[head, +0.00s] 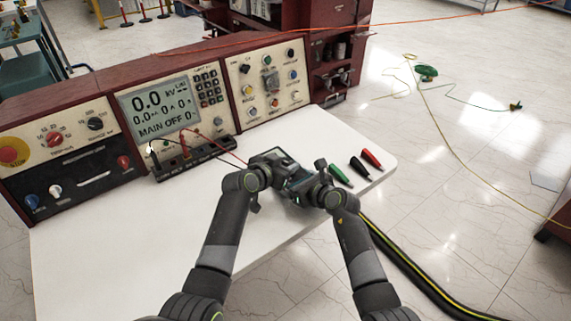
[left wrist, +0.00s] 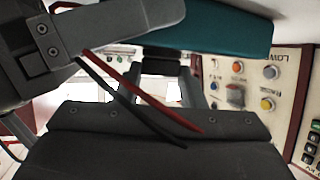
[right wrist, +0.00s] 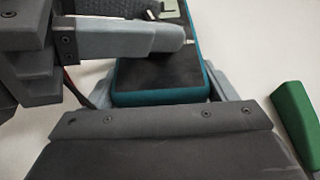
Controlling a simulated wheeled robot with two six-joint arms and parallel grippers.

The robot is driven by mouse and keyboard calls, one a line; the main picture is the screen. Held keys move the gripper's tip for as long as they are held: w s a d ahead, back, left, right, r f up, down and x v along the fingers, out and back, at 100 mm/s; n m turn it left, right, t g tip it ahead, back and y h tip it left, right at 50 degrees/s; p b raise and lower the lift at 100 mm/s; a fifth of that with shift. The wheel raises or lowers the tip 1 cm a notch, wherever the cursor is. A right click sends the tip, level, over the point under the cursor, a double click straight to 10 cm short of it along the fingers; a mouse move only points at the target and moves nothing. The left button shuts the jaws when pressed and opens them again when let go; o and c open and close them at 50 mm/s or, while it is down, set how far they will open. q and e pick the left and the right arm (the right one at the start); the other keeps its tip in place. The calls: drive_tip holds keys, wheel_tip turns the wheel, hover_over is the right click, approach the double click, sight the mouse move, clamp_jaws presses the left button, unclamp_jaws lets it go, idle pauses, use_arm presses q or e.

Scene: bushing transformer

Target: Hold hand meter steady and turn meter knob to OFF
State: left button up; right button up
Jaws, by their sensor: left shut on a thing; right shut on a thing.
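The hand meter (head: 299,181) is dark with teal edges and is held between my two grippers above the white table. My left gripper (head: 275,163) is shut on the meter body; the meter's teal side (left wrist: 225,38) fills the top of the left wrist view. My right gripper (head: 308,187) is at the meter's front. In the right wrist view its finger lies across the dark face of the meter (right wrist: 160,82), shut at the meter knob. The knob itself is hidden by the finger, so its setting cannot be read.
Green (head: 341,175), black (head: 359,167) and red (head: 372,158) clips lie at the table's right edge. The control console (head: 165,105) stands behind, its screen reading MAIN OFF. Red and black leads (left wrist: 135,90) cross near my left gripper. The white table (head: 110,240) is clear at front left.

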use_arm(q)
drive_tip(key=o, duration=1)
drive_tip(key=v, duration=1.2)
drive_tip(key=shift+f, duration=0.2)
drive_tip(key=shift+a, duration=0.1)
